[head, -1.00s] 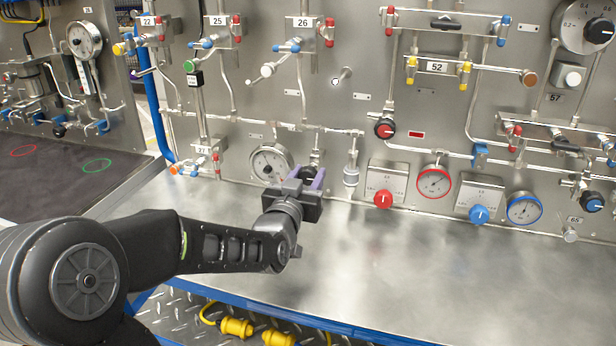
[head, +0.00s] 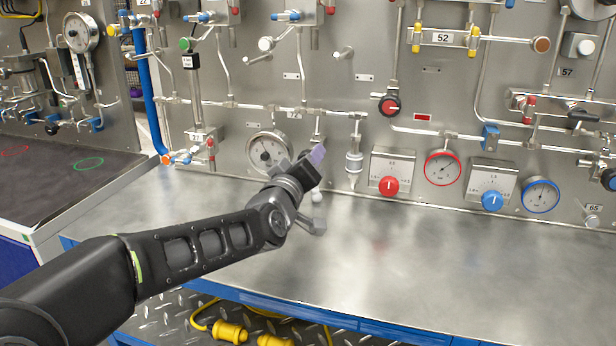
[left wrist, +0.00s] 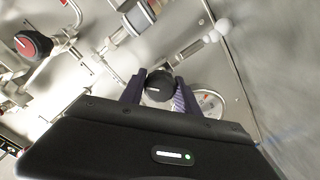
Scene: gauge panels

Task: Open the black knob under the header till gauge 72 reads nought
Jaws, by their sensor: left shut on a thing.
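My left gripper (head: 314,158) is at the panel, just right of a round white-faced gauge (head: 266,150). In the left wrist view its purple fingers (left wrist: 158,92) are shut on the black knob (left wrist: 158,86), which carries a white pointer line. In the head view the gripper hides the knob. The gauge also shows in the left wrist view (left wrist: 209,102), partly behind a finger. Its reading and number are too small to make out. The header pipe (head: 280,109) runs across the panel above. My right gripper is not in view.
A clear-bodied fitting (head: 354,160) hangs just right of my gripper. Further right are a red knob (head: 389,185), a red-rimmed gauge (head: 443,168), a blue knob (head: 492,200) and a blue-rimmed gauge (head: 540,195). The metal bench top (head: 400,260) is clear.

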